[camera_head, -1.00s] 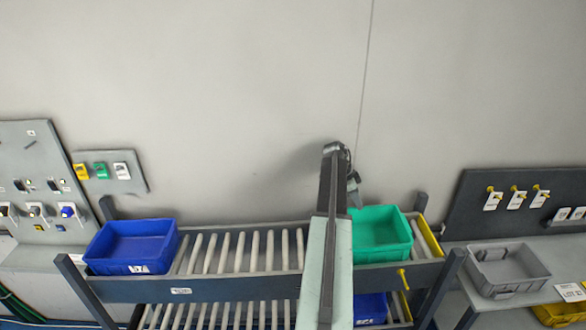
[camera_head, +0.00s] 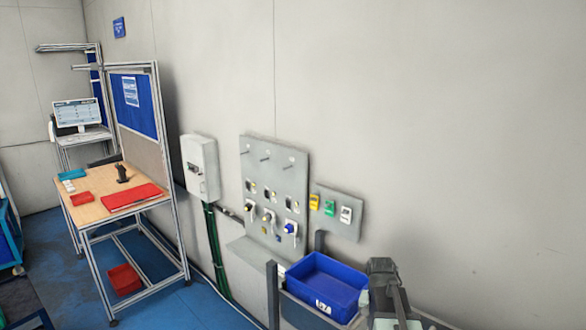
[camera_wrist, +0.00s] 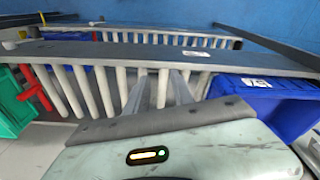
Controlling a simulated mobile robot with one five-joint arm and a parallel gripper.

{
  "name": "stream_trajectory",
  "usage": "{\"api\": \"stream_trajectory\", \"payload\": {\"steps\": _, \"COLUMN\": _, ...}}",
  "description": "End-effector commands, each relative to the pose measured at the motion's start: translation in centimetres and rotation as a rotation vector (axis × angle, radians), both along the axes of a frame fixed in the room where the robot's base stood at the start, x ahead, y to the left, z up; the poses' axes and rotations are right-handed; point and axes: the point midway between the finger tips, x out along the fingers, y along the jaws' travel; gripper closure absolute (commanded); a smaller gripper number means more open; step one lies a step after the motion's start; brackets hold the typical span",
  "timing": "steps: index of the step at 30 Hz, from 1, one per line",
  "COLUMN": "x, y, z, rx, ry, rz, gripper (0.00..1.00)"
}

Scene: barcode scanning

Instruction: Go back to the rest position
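My gripper (camera_wrist: 160,85) shows in the wrist view, its two grey fingers apart with nothing held between them. It is over the roller rack (camera_wrist: 110,50). A green bin (camera_wrist: 12,115) lies at the left of that view and a blue bin (camera_wrist: 265,95) at the right. In the head view, part of my arm stands at the lower right beside the blue bin (camera_head: 320,285); the gripper fingers cannot be made out there.
A wall panel with switches (camera_head: 272,180) and a white box (camera_head: 200,165) are on the wall. A workbench with a wooden top (camera_head: 95,200) holds red trays at the left. A monitor (camera_head: 77,115) stands behind it. Blue floor (camera_head: 190,305) is open between bench and rack.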

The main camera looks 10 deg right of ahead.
Motion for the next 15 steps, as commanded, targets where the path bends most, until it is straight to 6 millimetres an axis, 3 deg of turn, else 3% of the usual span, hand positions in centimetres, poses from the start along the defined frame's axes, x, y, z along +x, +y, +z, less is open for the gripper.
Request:
{"api": "stream_trajectory", "payload": {"steps": 1, "x": -0.5, "y": 3.3, "z": 0.0, "rx": 0.013, "ry": 0.003, "rz": 0.097, "gripper": 0.71}}
{"api": "stream_trajectory", "payload": {"steps": 3, "x": -0.9, "y": 7.1, "z": -0.1, "rx": 0.032, "ry": 0.005, "rz": 0.222, "gripper": 0.71}}
{"api": "stream_trajectory", "payload": {"steps": 10, "x": -3.5, "y": 17.8, "z": -0.1, "rx": 0.084, "ry": 0.01, "rz": 0.595, "gripper": 0.71}}
{"api": "stream_trajectory", "payload": {"steps": 12, "x": -3.4, "y": 17.5, "z": -3.6, "rx": 0.087, "ry": 0.019, "rz": 0.594, "gripper": 0.71}}
{"api": "stream_trajectory", "payload": {"steps": 15, "x": -3.8, "y": 17.4, "z": -6.5, "rx": 0.091, "ry": 0.031, "rz": 0.591, "gripper": 0.71}}
